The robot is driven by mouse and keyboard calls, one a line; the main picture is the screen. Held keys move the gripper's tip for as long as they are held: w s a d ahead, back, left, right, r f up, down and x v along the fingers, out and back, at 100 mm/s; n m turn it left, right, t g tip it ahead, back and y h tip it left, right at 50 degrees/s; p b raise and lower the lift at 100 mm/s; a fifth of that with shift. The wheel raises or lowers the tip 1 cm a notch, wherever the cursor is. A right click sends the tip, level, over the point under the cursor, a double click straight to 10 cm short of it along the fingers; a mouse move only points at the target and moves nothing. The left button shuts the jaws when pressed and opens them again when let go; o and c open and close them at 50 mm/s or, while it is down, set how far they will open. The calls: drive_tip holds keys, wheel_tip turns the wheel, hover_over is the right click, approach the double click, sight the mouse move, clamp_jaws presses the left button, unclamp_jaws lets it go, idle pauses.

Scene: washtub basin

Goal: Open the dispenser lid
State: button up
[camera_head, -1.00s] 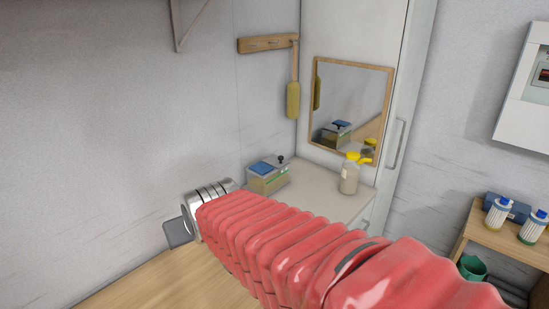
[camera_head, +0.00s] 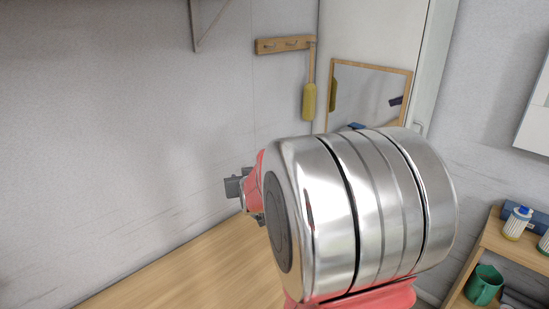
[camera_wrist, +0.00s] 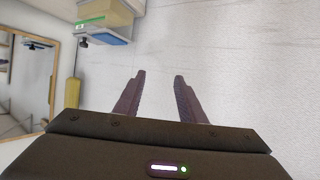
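A box-shaped container, probably the dispenser, shows upside down at the top of the wrist view, with a pale yellowish body (camera_wrist: 107,18), a blue top (camera_wrist: 103,41) and a small black knob (camera_wrist: 84,43). The blue top looks closed, but it is too small to be sure. In the head view my arm hides the container; only a blue bit of its reflection (camera_head: 357,126) shows in the mirror. My gripper (camera_wrist: 158,77) is open and empty, apart from the container. In the head view the grey gripper (camera_head: 236,187) shows left of my arm, in front of the wall.
A wood-framed mirror (camera_head: 370,88) hangs on the white cabinet. A yellow brush (camera_head: 309,102) hangs from a wooden peg rail (camera_head: 285,45). A wooden shelf at right holds a bottle (camera_head: 517,223) and a green mug (camera_head: 485,285). The wooden surface (camera_head: 190,270) at lower left is clear.

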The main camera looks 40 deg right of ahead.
drive_tip(key=d+f+m+t+h, duration=0.1)
drive_tip(key=d+f+h, duration=0.2)
drive_tip(key=d, duration=0.8)
drive_tip(key=s+d+f+m+h, duration=0.1)
drive_tip(key=d+f, duration=0.4)
drive_tip(key=d, duration=0.6)
drive_tip(key=shift+d+f+m+t+h, duration=0.15)
drive_tip(key=shift+f+m+t+h, duration=0.3)
drive_tip(key=shift+h, duration=0.55)
drive_tip(key=shift+w+r, duration=0.1)
drive_tip(key=shift+x, duration=6.85)
clamp_jaws()
